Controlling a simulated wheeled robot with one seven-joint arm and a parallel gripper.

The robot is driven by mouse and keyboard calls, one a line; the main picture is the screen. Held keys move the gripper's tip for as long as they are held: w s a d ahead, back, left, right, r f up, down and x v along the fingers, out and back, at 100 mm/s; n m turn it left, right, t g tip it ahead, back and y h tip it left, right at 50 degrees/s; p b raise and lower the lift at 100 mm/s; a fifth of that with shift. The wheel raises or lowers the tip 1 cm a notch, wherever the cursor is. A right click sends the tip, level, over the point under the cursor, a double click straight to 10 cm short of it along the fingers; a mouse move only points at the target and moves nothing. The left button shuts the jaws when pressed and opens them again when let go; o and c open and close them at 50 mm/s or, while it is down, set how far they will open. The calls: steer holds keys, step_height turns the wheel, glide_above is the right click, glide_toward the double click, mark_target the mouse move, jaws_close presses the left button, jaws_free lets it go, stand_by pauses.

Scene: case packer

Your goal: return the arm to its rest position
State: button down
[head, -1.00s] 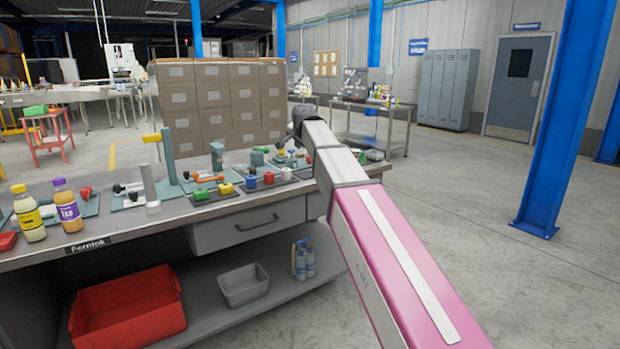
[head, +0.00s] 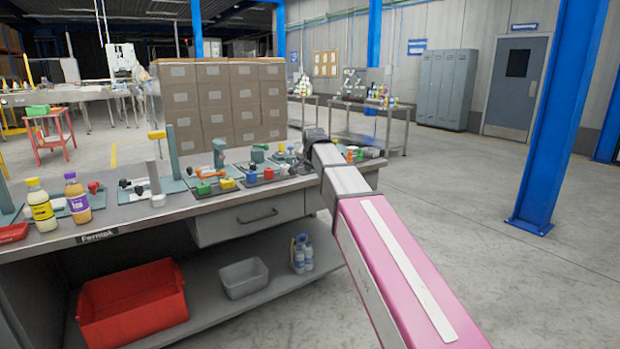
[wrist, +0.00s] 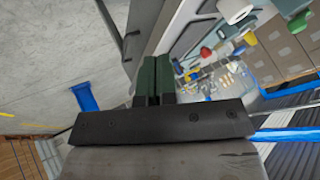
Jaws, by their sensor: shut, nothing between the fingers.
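My arm, pink and white, reaches from the lower right of the head view up to the right end of the workbench (head: 150,209). My gripper (wrist: 163,62) shows in the wrist view as two dark green fingers side by side, shut with nothing between them. In the head view the fingers are not clearly seen; only the dark end of the arm shows at the bench's right part. The wrist view is turned on its side, with the bench and its small coloured parts to the right of the fingers.
Bottles (head: 77,198), clamps and coloured-knob fixtures (head: 203,188) stand on the bench. A red bin (head: 133,305) and a grey bin (head: 244,278) sit on its lower shelf. Stacked cartons (head: 218,100) stand behind. A blue column (head: 555,120) rises at right, with open floor before it.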

steer(key=s+d+f+n+g, duration=0.2)
steer(key=s+d+f, duration=0.4)
steer(key=s+f, duration=0.4)
steer(key=s+d+f+n+g, duration=0.2)
steer(key=s+d+f, duration=0.4)
steer(key=s+f, duration=0.5)
steer(key=s+d+f+n+g+h, duration=0.1)
steer(key=s+d+f, duration=0.6)
steer(key=f, duration=0.9)
steer(key=s+n+g, duration=0.1)
steer(key=s+g, duration=0.1)
steer(key=s, duration=0.1)
steer(key=shift+s+f+g, duration=0.25)
steer(key=shift+f+g, duration=0.05)
steer(key=shift+g, duration=0.1)
